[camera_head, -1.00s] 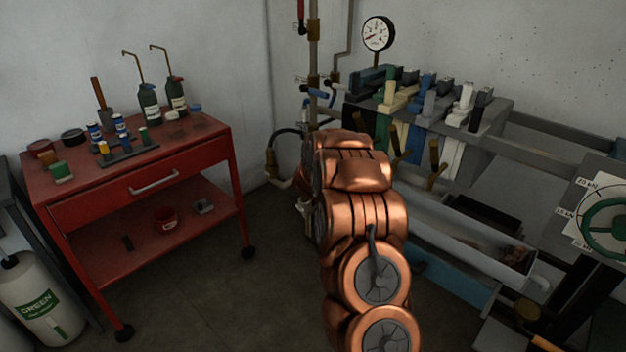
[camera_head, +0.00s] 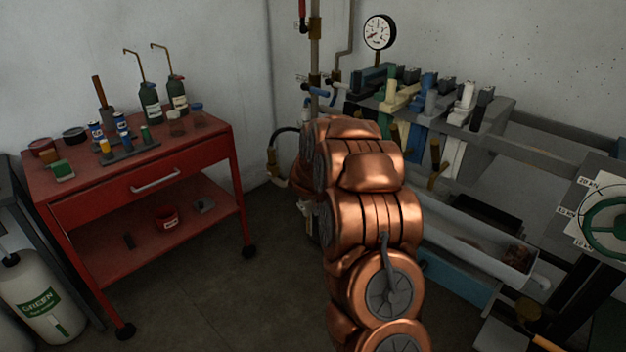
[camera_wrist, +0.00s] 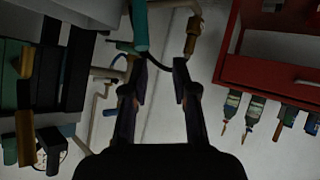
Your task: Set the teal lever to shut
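A teal bar-like handle, which looks like the teal lever (camera_wrist: 140,25), hangs in from the top edge of the wrist view. Its lower end is near the tip of the left finger; I cannot tell whether they touch. My gripper (camera_wrist: 161,68) is open, with its two dark fingers apart and nothing visible held between them. In the head view my copper-coloured arm hides the gripper, and I cannot make out the teal lever there for sure.
A brass fitting (camera_wrist: 192,38) with a black hose is close by the right finger. A red cart (camera_head: 140,185) with bottles stands left. A rack of coloured levers (camera_head: 490,145), a gauge (camera_head: 379,32) and a grey trough (camera_head: 460,240) are right. Floor between is clear.

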